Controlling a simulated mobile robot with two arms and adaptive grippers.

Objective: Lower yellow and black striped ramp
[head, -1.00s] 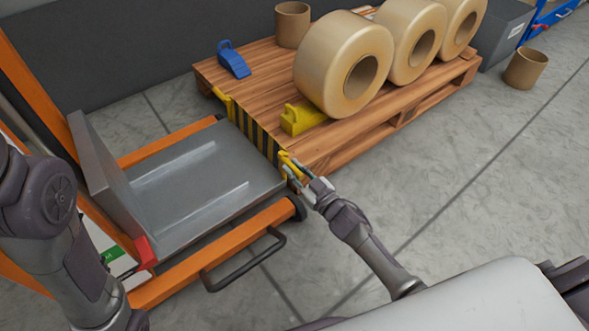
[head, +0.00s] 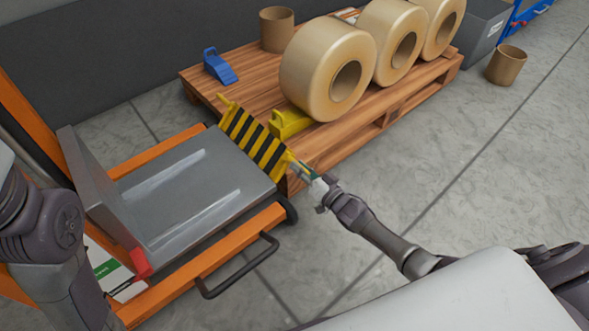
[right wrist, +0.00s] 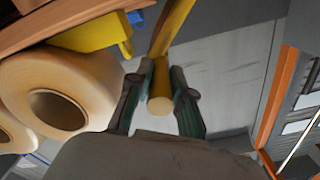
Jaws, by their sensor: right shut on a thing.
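The yellow and black striped ramp (head: 253,141) stands tilted at the edge of the grey lift platform (head: 190,190), on the side facing the wooden pallet. Its striped face shows broadly. A yellow peg sticks out at each end of its free edge. My right gripper (head: 308,174) is shut on the near yellow peg. In the right wrist view, the round end of this yellow peg (right wrist: 160,104) sits between the two fingers of the gripper (right wrist: 161,72). My left arm shows at the left edge, but its gripper is out of view.
The wooden pallet (head: 330,148) carries large tan rolls (head: 328,70), a yellow wedge chock (head: 288,124), a blue chock (head: 219,66) and a cardboard tube (head: 276,28). The lift has an orange frame (head: 222,262) with a black handle. Another tube (head: 506,65) stands on the floor.

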